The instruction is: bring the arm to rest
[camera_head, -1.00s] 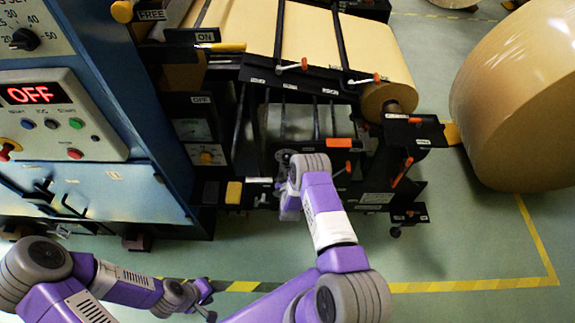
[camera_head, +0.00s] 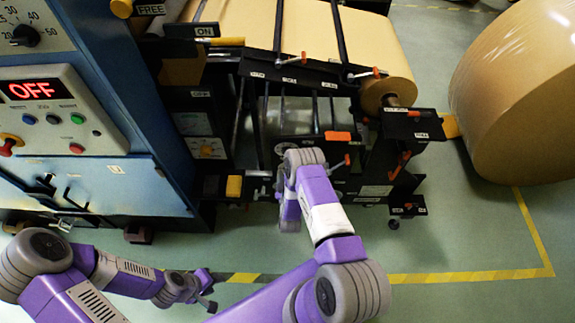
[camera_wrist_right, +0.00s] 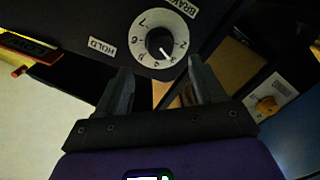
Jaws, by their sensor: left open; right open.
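My left gripper (camera_head: 207,294) is low in the head view, above the floor, open and clear of the machine. My right arm (camera_head: 322,212) reaches up the middle of the head view to the front of the roll stand; its gripper is hidden there. In the right wrist view my right gripper (camera_wrist_right: 158,66) is open with nothing between its fingers. A black brake knob (camera_wrist_right: 160,43) on a white numbered dial shows just beyond the fingertips, apart from them as far as I can see. Its pointer is near 3.
A blue cabinet (camera_head: 85,187) with a red OFF display (camera_head: 31,89) stands at left. A kraft roll (camera_head: 375,50) sits in the stand (camera_head: 415,125); a larger roll (camera_head: 525,95) stands at right. Yellow floor tape (camera_head: 470,275) edges free floor at lower right.

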